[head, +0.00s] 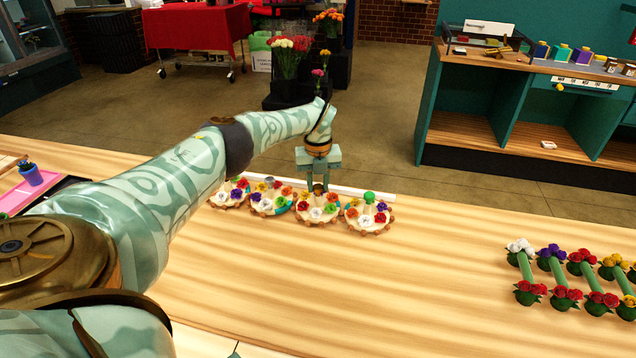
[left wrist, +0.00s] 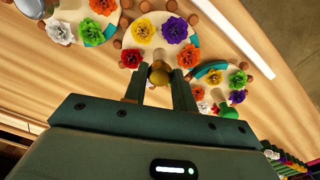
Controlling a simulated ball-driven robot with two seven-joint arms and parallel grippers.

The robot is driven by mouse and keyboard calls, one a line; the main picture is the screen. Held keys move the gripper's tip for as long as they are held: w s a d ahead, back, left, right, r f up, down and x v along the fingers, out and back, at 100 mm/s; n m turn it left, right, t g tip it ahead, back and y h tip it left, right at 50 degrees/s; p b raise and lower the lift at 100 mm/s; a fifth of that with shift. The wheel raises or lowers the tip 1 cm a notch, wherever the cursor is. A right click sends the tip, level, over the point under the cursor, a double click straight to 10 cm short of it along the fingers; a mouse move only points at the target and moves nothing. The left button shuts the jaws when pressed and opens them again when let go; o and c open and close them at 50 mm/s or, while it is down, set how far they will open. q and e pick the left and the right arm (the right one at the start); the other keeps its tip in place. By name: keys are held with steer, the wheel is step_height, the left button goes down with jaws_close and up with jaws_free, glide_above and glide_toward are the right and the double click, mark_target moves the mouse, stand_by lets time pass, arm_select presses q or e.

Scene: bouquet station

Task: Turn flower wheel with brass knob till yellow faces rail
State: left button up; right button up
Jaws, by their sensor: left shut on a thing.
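The flower wheel under my left gripper is the third from the left (head: 318,210), a pale disc with coloured roses and wooden pegs round its edge. The brass knob (left wrist: 160,73) is between my left gripper's fingers (left wrist: 160,88), which are shut on it. My left gripper (head: 318,184) points down on the wheel in the head view. In the left wrist view a yellow rose (left wrist: 143,31), a purple rose (left wrist: 175,30), an orange rose and a red rose show near the knob. The white rail (head: 345,188) runs behind the wheels. My right gripper is out of view.
Similar wheels stand close on both sides, one with a green knob (head: 369,197) at the right and one with a grey knob (head: 269,180) at the left. Rose posts (head: 525,265) stand at the right of the table. The table front (head: 350,290) is clear.

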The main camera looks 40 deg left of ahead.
mark_target(318, 186)
arm_select(q)
steer(key=m, duration=0.6)
steer(key=m+b, duration=0.1)
steer(key=m, duration=0.5)
steer(key=shift+m, duration=0.3)
stand_by(0.4)
steer(key=o, duration=1)
steer(key=shift+r, duration=0.1)
step_height(318, 186, up, 16)
steer(key=p, duration=0.4)
steer(key=shift+r, duration=0.1)
